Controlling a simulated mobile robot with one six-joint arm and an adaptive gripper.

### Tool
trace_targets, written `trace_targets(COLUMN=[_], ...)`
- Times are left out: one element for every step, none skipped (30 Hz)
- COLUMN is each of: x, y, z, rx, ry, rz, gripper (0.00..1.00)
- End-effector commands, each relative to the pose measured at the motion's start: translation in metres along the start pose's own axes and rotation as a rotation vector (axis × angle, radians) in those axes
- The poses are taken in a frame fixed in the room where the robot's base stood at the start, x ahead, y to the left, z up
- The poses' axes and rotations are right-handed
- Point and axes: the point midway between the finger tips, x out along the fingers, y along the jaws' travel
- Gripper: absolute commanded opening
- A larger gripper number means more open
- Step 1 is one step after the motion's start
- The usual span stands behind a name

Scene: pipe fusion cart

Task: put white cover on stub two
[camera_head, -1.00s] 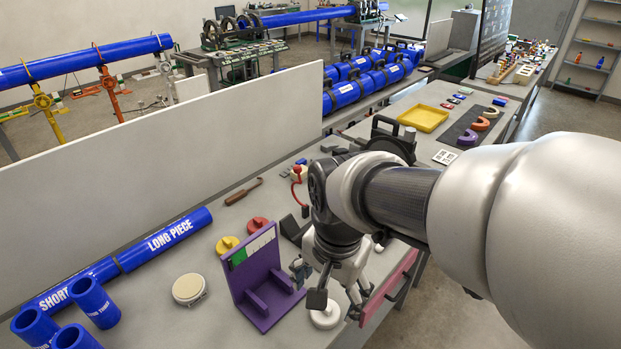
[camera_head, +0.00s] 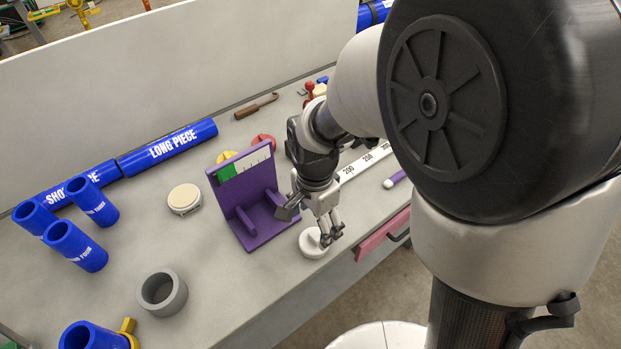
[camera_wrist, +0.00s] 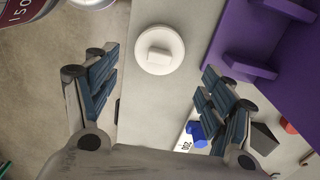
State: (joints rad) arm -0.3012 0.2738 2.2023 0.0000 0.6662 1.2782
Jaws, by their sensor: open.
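The white cover (camera_head: 312,246), a round disc with a raised knob, lies flat on the bench beside the purple stand. In the wrist view the cover (camera_wrist: 159,49) lies just beyond my open, empty fingertips, roughly centred between them. My gripper (camera_head: 309,223) is above it in the head view, fingers pointing down; the fingertips (camera_wrist: 158,76) show apart in the wrist view. Several blue stubs stand upright at the left. One stub (camera_head: 92,202) has lettering I cannot read, and another (camera_head: 75,246) appears to read FOUR. I cannot tell which is stub two.
The purple stand (camera_head: 248,200) is close to the left of my gripper. A cream round piece (camera_head: 184,198), a grey ring (camera_head: 162,292) and the blue long piece (camera_head: 168,148) are farther left. A pink drawer front (camera_head: 381,236) is at the bench edge.

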Motion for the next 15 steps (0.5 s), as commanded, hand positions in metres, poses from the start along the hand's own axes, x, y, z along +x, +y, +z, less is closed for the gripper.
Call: trace_targets(x=[0.009, 0.011, 0.013, 0.015, 0.015, 0.016, 0.018, 0.019, 0.023, 0.026, 0.031, 0.037, 0.042, 0.047, 0.054], y=[0.0, 0.0, 0.0, 0.0, 0.0, 0.0, 0.0, 0.0, 0.0, 0.0, 0.001, 0.001, 0.001, 0.001, 0.001], z=[0.0, 0.0, 0.0, 0.0, 0.0, 0.0, 0.0, 0.0, 0.0, 0.0, 0.0, 0.0, 0.001, 0.001, 0.001], rx=[0.0, 0.0, 0.0, 0.0, 0.0, 0.0, 0.0, 0.0, 0.0, 0.0, 0.0, 0.0, 0.0, 0.0, 0.0], ry=[0.0, 0.0, 0.0, 0.0, 0.0, 0.0, 0.0, 0.0, 0.0, 0.0, 0.0, -0.001, -0.001, -0.001, -0.001], rz=[0.001, 0.001, 0.001, 0.0, 0.0, 0.0, 0.0, 0.0, 0.0, 0.0, 0.001, 0.002, 0.003, 0.002, 0.002], gripper=[0.76, 0.76, 0.76, 0.76, 0.76, 0.76, 0.76, 0.76, 0.76, 0.76, 0.76, 0.76, 0.76, 0.76, 0.76])
